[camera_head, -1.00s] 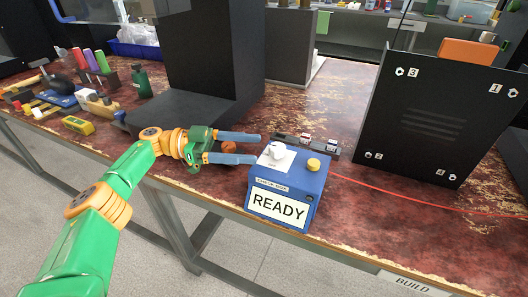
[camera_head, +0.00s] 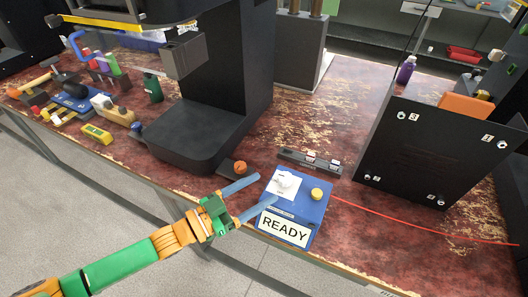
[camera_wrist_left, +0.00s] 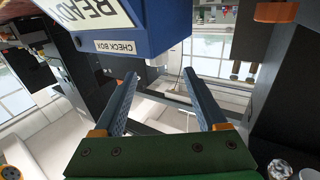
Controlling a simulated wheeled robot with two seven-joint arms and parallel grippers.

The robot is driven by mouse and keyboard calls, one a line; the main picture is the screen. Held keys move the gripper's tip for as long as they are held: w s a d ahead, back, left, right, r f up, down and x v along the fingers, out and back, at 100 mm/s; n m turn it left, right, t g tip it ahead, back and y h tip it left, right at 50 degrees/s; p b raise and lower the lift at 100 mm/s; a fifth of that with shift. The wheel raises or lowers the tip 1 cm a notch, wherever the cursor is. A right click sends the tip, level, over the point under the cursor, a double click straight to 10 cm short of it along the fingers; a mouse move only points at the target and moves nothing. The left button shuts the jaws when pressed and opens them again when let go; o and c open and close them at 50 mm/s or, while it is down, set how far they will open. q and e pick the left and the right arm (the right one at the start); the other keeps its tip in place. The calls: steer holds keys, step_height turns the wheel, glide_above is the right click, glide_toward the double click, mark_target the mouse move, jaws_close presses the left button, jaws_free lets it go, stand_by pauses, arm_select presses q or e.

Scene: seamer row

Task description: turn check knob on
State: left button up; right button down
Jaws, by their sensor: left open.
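The blue check box (camera_head: 294,213) stands near the table's front edge, with a READY display on its front. Its white knob (camera_head: 286,182) sits on a white plate on top, beside a yellow button (camera_head: 317,194). My left gripper (camera_head: 266,189) is open and empty, its blue fingers pointing at the left side of the box; I cannot tell whether a fingertip touches it. In the left wrist view the check box (camera_wrist_left: 165,25) appears upside down beyond the fingers (camera_wrist_left: 159,75). A white piece, apparently the knob (camera_wrist_left: 156,61), shows between the fingertips. My right gripper is not in view.
A black machine (camera_head: 205,130) stands behind left, with an orange-topped button (camera_head: 239,167) near its base. A dark strip with small switches (camera_head: 310,160) lies behind the box. A black numbered panel (camera_head: 430,150) stands right. A red cable (camera_head: 420,229) runs right across the table.

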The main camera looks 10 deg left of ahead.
mark_target(279, 182)
arm_select(q)
steer(key=x, duration=0.7)
steer(key=shift+s+d+f, duration=0.15)
steer(key=shift+s+f, duration=0.1)
steer(key=shift+f, duration=0.05)
steer(key=shift+w+d, duration=0.35)
jaws_close()
steer(key=shift+f+m+g+b, duration=0.1)
steer(key=shift+m+g+b, duration=0.2)
steer(key=shift+g+b, duration=0.2)
steer(key=shift+h, duration=0.3)
jaws_free()
steer(key=shift+s+a, duration=0.1)
steer(key=shift+a, duration=0.05)
